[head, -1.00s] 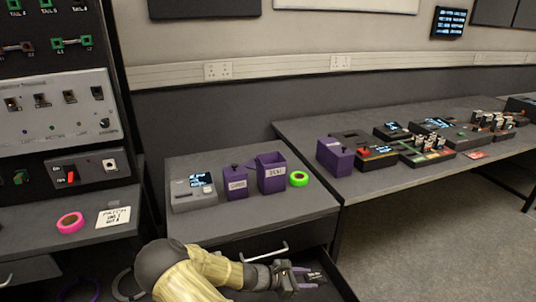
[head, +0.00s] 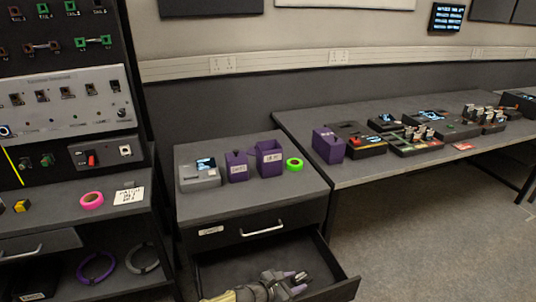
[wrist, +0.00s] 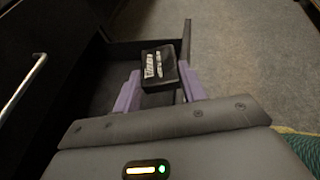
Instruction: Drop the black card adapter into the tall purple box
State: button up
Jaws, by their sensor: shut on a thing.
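The black card adapter (wrist: 160,68) is a small dark block with pale print. It sits between the purple fingers of my gripper (wrist: 157,92) in the wrist view, and the fingers are shut on it. In the head view my gripper (head: 298,281) is low in the picture, over the open lower drawer. The tall purple box (head: 270,164) stands on the cabinet top, open at the top with a white label on its front. My gripper is well below it and apart from it.
A shorter purple box (head: 236,168), a grey device (head: 199,175) and a green tape roll (head: 294,164) flank the tall box. The open drawer (head: 342,288) juts out below. Another purple box (head: 328,145) stands on the right bench. Floor at right is clear.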

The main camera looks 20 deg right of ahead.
jog(key=w+a+r+n+t+y+b, duration=0.3)
jog(key=w+a+n+t+y+b, duration=0.1)
jog(key=w+a+n+t+y, duration=0.3)
notch_tip(320, 180, down, 7)
jog(key=a+n+t+y+b, duration=0.1)
jog(key=n+b, duration=0.3)
jog(key=b, duration=0.7)
jog(key=shift+w+a+t+y, duration=0.4)
jog(key=shift+w+a+y, duration=0.05)
jog(key=shift+y, duration=0.05)
jog(key=shift+a+r, duration=0.15)
